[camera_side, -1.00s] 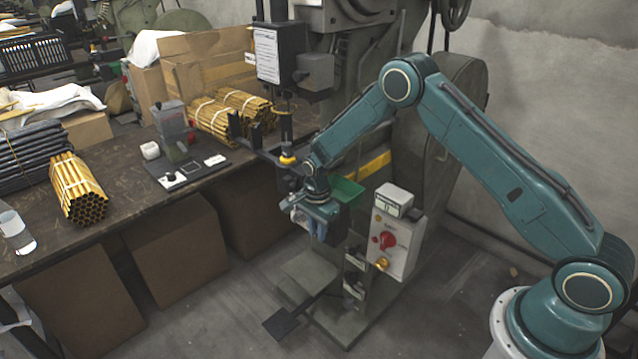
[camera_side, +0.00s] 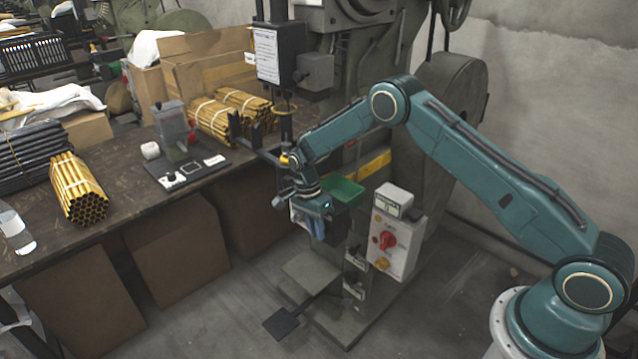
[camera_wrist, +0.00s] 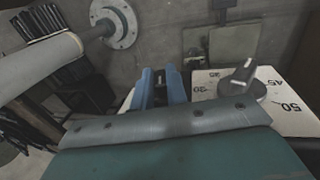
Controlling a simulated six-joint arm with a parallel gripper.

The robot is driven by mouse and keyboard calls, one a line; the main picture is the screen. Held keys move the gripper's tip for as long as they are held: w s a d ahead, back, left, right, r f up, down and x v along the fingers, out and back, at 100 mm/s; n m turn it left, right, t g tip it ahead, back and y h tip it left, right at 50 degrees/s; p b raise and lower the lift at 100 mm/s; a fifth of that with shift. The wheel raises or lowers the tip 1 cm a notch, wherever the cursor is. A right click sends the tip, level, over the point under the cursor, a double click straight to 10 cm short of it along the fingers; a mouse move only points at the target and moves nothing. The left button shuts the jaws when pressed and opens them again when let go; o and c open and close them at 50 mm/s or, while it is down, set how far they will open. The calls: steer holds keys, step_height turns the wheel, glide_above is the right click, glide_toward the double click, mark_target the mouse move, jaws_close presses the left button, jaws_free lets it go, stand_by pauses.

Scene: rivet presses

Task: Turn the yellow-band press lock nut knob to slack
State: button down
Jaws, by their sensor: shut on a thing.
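My gripper (camera_side: 315,230) is low in front of the press column, fingers pointing down. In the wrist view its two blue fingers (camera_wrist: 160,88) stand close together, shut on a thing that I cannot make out. The yellow-band press (camera_side: 375,165) is behind it, with a yellow stripe on its body.
A control box with a red switch (camera_side: 388,241) stands further right. The workbench (camera_side: 130,175) on the left carries tube bundles (camera_side: 78,187). A foot pedal (camera_side: 281,323) lies below.

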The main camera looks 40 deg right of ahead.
steer(key=shift+w+g, duration=0.1)
steer(key=shift+g, duration=0.2)
steer(key=c, duration=1.4)
jaws_free()
steer(key=v, duration=1.3)
steer(key=shift+r, duration=0.4)
